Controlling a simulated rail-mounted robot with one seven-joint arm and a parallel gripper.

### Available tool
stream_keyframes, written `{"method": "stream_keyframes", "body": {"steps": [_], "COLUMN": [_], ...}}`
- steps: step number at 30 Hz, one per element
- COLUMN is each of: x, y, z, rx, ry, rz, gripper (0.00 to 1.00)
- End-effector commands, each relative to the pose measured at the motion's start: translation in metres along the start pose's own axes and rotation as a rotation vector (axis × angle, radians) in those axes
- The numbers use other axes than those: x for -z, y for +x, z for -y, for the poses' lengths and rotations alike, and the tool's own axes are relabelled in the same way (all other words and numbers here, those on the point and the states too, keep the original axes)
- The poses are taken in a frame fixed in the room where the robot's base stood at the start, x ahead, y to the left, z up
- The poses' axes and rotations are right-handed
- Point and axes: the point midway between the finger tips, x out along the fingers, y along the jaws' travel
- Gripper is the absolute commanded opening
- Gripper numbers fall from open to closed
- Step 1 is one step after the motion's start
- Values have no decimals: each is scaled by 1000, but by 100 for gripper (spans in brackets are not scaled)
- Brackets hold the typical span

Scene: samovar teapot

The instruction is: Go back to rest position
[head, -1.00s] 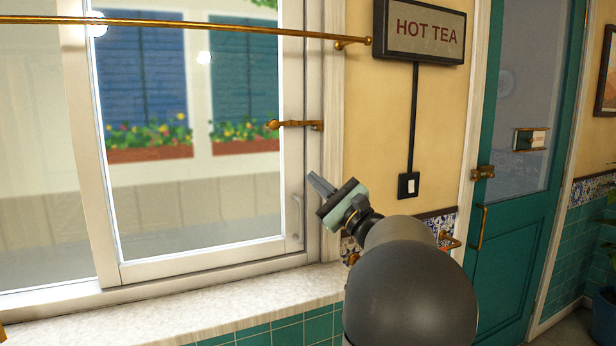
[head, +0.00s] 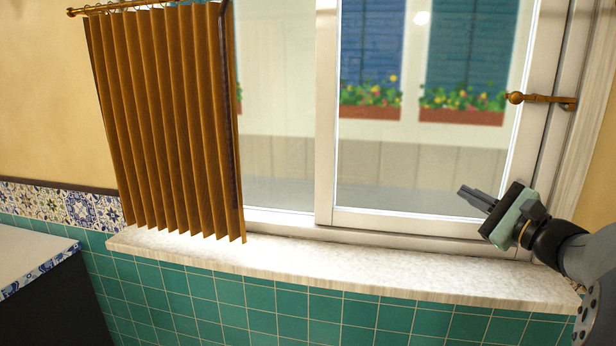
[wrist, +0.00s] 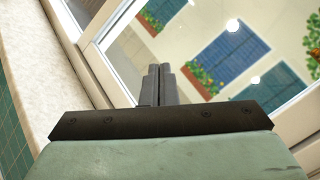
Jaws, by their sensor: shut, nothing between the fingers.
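My gripper (head: 478,198) is at the right of the head view, in front of the right window pane and above the sill. Its two dark fingers lie together, pointing up and left, with nothing between them. In the wrist view the shut fingers (wrist: 158,85) point toward the window glass. My arm enters from the right edge of the head view. No other thing is in the gripper's grasp.
The window (head: 325,140) has a brass handle (head: 540,98) on its right frame, above my gripper. A pale stone sill (head: 330,268) runs below. An orange-brown curtain (head: 165,120) hangs at left. A counter (head: 30,258) stands at far left.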

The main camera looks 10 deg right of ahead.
Motion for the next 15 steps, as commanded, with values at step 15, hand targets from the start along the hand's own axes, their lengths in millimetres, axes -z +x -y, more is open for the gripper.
{"method": "stream_keyframes", "body": {"steps": [15], "x": [-133], "y": [-68], "z": [-328], "rx": [-1386], "ry": [-723], "rz": [209], "gripper": [0]}}
